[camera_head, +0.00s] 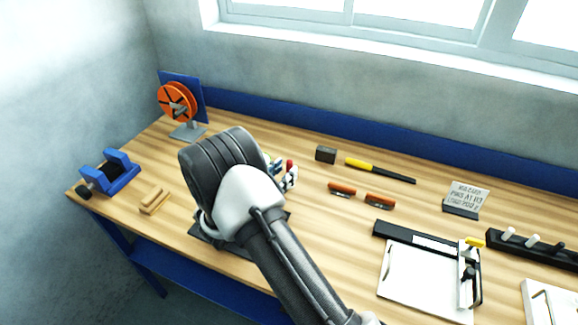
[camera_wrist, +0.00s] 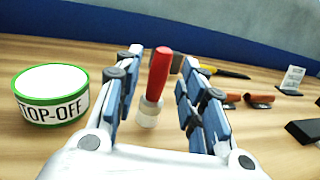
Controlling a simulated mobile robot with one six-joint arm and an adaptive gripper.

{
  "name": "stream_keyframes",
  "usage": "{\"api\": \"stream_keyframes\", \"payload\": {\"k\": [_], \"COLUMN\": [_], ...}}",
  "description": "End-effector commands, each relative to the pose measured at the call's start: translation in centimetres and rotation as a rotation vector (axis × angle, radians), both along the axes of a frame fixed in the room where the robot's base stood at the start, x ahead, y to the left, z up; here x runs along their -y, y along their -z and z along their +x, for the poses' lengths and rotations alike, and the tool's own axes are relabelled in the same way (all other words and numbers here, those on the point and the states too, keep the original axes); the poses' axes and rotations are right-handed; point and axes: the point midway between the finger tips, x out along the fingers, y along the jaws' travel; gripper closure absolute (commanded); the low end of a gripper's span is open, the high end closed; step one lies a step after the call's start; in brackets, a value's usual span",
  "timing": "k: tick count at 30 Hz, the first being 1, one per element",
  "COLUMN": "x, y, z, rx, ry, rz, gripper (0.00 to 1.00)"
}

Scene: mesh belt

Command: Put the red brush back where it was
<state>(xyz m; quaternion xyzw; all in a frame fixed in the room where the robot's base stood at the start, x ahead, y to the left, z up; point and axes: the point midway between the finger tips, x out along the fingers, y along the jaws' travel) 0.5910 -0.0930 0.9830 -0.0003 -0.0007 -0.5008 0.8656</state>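The red brush (camera_wrist: 159,72) shows in the wrist view with its red handle up, leaning slightly, above a pale whitish lower part (camera_wrist: 149,112) near the wood tabletop. I cannot tell whether that lower part is the brush's own or a holder. My gripper (camera_wrist: 162,80) is open, with one finger on each side of the brush and visible gaps between. In the head view only a bit of the red brush (camera_head: 290,163) shows beside my gripper (camera_head: 284,177); my arm hides much of that area.
A green-rimmed white tub (camera_wrist: 50,92) marked "TOP-OFF" stands left of my gripper. A dark block (camera_head: 325,154), a yellow-handled tool (camera_head: 363,164) and two orange-brown pieces (camera_head: 342,189) lie behind and right. A clipboard-like white board (camera_head: 425,275) lies farther right.

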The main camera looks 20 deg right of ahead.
Motion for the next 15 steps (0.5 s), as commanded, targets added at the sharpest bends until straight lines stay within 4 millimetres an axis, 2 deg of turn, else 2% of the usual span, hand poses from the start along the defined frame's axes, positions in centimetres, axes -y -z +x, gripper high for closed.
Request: {"api": "stream_keyframes", "payload": {"k": [1, 6, 10, 15], "x": [-1.3, -4.4, -6.1, -7.1], "y": [-0.2, -0.1, -0.1, -0.3], "z": [-0.5, -2.4, -3.4, -4.2], "rx": [-0.002, -0.002, -0.001, 0.003], "ry": [-0.006, -0.004, -0.003, 0.006], "rz": [0.0, 0.0, -0.001, 0.005], "gripper": [0.63, 0.63, 0.63, 0.63]}}
